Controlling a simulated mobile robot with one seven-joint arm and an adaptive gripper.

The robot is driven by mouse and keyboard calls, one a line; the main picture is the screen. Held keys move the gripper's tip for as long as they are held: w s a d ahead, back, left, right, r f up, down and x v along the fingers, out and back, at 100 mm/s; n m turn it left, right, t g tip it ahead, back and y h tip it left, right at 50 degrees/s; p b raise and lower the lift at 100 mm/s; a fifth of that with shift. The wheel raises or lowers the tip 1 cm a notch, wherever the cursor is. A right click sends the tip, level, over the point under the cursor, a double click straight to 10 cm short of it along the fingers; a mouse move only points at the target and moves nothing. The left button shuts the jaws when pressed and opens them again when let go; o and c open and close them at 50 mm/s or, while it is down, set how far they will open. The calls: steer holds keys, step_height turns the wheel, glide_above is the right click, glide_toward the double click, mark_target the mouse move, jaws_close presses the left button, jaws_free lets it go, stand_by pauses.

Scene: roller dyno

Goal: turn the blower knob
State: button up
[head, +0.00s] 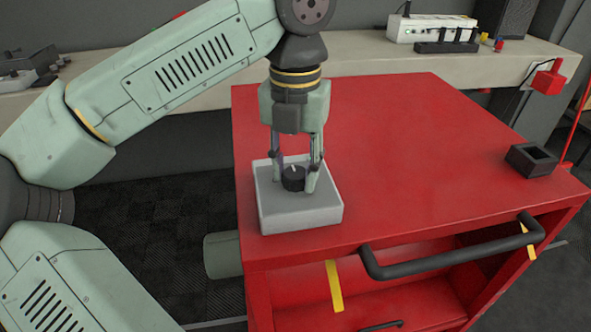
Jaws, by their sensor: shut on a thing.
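The blower knob (293,182) is a round black knob with a white pointer mark on top. It stands on a light grey box (298,216) at the front left corner of the red cart's top. My gripper (294,180) points straight down over the box, with one finger on the left and one on the right of the knob, shut on it. The fingers hide part of the knob's sides.
The red cart (410,130) has a wide clear top. A small black open box (531,160) sits at its right edge, and a black handle (440,262) juts out in front.

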mark_target(295, 173)
steer(key=m, duration=0.4)
steer(key=shift+m+b, duration=0.3)
steer(key=shift+m, duration=0.1)
stand_by(0.4)
steer(key=o, duration=1.1)
steer(key=shift+o, duration=0.2)
steer(key=shift+r, duration=3.75)
